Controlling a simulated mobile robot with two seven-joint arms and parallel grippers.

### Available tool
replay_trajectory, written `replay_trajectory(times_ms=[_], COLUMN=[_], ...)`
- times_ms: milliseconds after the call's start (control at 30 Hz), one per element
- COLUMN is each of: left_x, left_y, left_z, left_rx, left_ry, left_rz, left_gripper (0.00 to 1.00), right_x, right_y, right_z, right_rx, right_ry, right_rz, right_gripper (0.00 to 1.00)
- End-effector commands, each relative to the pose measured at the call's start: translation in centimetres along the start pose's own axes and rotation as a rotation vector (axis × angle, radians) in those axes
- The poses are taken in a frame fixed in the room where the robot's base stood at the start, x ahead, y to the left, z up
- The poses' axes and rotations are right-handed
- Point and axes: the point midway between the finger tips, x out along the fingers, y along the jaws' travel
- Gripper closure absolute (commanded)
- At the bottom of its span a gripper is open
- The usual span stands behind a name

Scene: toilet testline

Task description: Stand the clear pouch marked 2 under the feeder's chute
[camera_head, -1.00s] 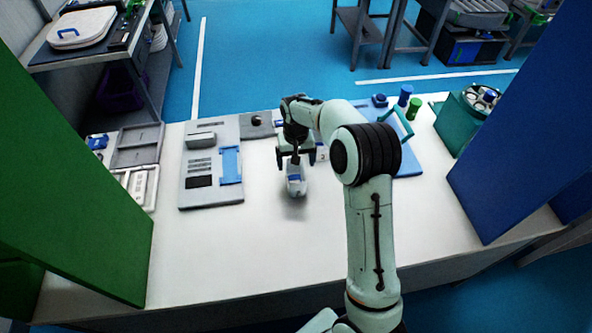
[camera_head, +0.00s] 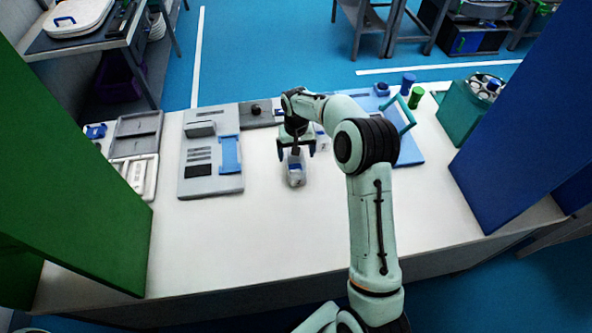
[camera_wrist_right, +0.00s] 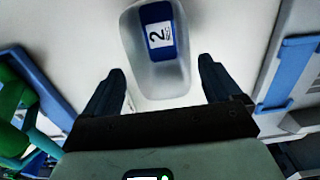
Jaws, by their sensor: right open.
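My right gripper (camera_head: 296,152) is open at the pouch's far end. In the wrist view the gripper's (camera_wrist_right: 160,72) dark fingers are apart, with the pouch's near end between them and gaps showing on both sides. I cannot clearly make out the feeder's chute. My left gripper is not in view.
A grey board (camera_head: 197,178) with a blue strip (camera_head: 230,155) lies left of the pouch. Grey and white trays (camera_head: 135,150) are further left. A blue board (camera_head: 408,150) and a teal box (camera_head: 458,122) stand right. Green (camera_head: 70,190) and blue (camera_head: 525,130) panels flank the worktop, whose front is clear.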

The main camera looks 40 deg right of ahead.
Motion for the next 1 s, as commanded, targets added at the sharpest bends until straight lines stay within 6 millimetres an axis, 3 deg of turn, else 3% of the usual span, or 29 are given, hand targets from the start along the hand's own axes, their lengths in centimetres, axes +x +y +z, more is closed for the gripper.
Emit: replay_trajectory(times_ms=[267,500,833,1000], left_x=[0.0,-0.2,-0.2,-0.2], left_y=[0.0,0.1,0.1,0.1], left_z=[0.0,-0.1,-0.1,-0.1], left_rx=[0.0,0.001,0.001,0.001], left_ry=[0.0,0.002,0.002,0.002], left_rz=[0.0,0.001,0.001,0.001], left_gripper=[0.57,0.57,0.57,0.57], right_x=[2.3,5.8,6.4,6.4], right_y=[-0.1,-0.3,-0.3,-0.3], right_z=[0.2,0.5,0.4,0.5], right_rx=[0.0,0.0,0.0,0.0], right_ry=[-0.003,-0.002,0.001,0.001], right_rz=[0.001,0.0,0.0,0.0], right_gripper=[0.08,0.08,0.08,0.63])
